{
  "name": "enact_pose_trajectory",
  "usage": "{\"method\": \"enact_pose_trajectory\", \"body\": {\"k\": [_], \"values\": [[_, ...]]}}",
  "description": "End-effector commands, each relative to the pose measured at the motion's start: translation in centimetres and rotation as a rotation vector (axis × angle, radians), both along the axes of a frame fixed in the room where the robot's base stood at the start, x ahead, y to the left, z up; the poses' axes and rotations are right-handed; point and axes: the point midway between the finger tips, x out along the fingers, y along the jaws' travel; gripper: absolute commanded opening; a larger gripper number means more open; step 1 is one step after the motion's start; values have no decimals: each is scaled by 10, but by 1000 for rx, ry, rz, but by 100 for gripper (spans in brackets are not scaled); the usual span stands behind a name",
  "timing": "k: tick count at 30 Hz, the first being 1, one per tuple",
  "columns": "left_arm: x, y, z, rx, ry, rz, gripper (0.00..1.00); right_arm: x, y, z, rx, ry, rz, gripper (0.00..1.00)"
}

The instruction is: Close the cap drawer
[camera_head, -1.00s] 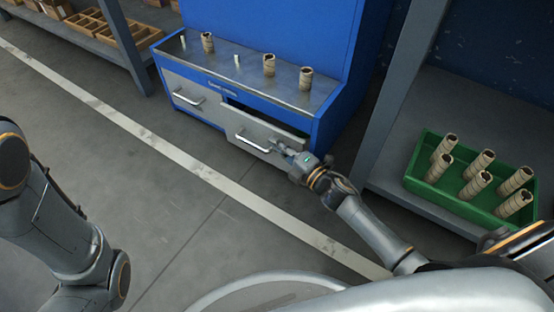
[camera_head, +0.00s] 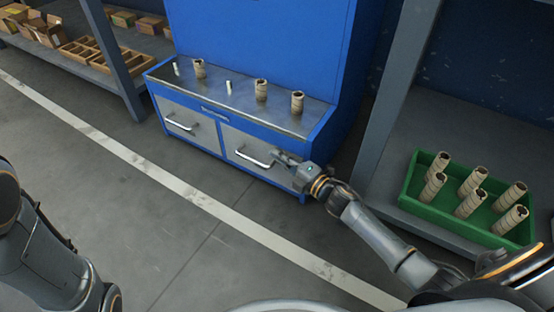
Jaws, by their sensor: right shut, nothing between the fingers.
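The blue cabinet (camera_head: 313,134) has two grey drawers side by side under a metal top. The right drawer (camera_head: 238,143) looks flush with the cabinet front, with its bar handle (camera_head: 254,159) showing. The left drawer (camera_head: 176,112) is also flush, with its own handle (camera_head: 180,124). Which one is the cap drawer cannot be read. My right gripper (camera_head: 280,158) is shut and empty, with its fingertips at the right drawer's face, just right of the handle; whether they touch it is unclear. My left gripper is out of view; only its arm shows at the left.
Several cardboard rolls and two small white pieces stand on the metal top (camera_head: 240,103). A green crate (camera_head: 408,178) with several rolls sits on a grey shelf at the right. Shelves with boxes (camera_head: 50,32) are at the back left. The floor in front is clear.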

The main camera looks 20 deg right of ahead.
Motion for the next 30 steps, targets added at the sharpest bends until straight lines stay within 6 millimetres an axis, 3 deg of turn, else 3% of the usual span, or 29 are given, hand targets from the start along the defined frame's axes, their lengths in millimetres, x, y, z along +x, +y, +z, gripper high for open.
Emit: {"method": "enact_pose_trajectory", "body": {"k": [5, 10, 17, 23, 30], "values": [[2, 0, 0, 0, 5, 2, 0, 3, -7, 1, -4, 1, -16, 0], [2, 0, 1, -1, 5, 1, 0, -2, 0, 1, -3, 1, -16, 0], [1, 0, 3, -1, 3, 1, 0, -27, 32, 1, 1, 1, -11, 0], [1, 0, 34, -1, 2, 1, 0, -52, 65, 7, 3, 5, -11, 0], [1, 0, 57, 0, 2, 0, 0, -98, 43, 4, -3, 5, -10, 0]]}}
